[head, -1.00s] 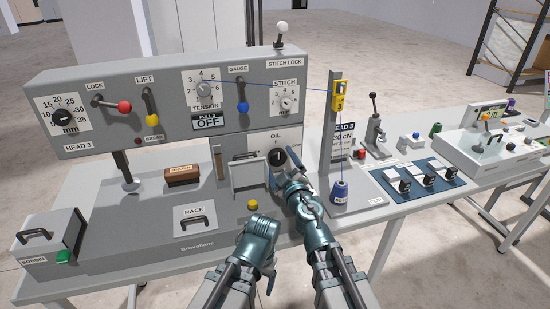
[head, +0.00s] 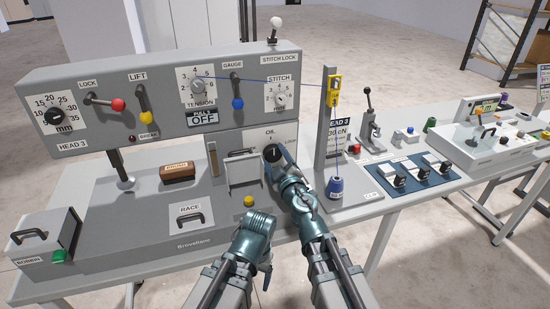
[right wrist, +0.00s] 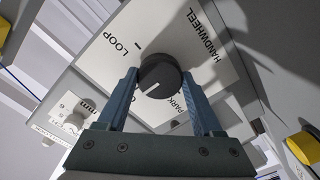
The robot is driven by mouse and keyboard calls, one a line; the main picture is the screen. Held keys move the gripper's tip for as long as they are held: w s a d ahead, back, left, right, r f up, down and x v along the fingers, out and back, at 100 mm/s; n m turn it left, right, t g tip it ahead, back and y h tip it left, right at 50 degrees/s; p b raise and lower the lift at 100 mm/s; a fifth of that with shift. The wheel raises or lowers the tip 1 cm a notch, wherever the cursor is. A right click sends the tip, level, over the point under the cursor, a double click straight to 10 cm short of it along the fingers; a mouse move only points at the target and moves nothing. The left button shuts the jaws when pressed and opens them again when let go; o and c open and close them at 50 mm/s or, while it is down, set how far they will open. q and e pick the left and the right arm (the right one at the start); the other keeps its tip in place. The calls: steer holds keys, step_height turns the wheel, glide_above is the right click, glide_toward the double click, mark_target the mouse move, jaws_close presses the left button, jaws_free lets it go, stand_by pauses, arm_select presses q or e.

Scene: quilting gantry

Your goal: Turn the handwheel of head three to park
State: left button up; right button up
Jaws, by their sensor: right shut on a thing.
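The handwheel of head three is a black round knob (right wrist: 160,75) with a white pointer line, on a white plate (right wrist: 137,32) lettered LOOP, HANDWHEEL and PARK. In the right wrist view its pointer slants to the lower left, and the PARK lettering is partly hidden by a finger. In the head view the knob (head: 272,153) sits below the OIL label. My right gripper (right wrist: 161,80) is shut on the knob, one finger on each side; its arm reaches up from below in the head view. My left gripper (head: 268,278) hangs low in front, mostly hidden behind its own wrist.
A yellow button (head: 249,201) and a RACE cover (head: 188,216) with a handle lie below and left of the handwheel. A post (head: 325,125) with a yellow thread guide and a blue spool (head: 336,188) stand close to the right of my right arm.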

steer(key=shift+n, duration=0.4)
steer(key=n, duration=0.8)
steer(key=shift+s+n, duration=0.1)
steer(key=shift+n, duration=0.2)
steer(key=n, duration=0.4)
steer(key=shift+n, duration=2.2)
steer(key=o, duration=1.4)
steer(key=shift+c, duration=0.2)
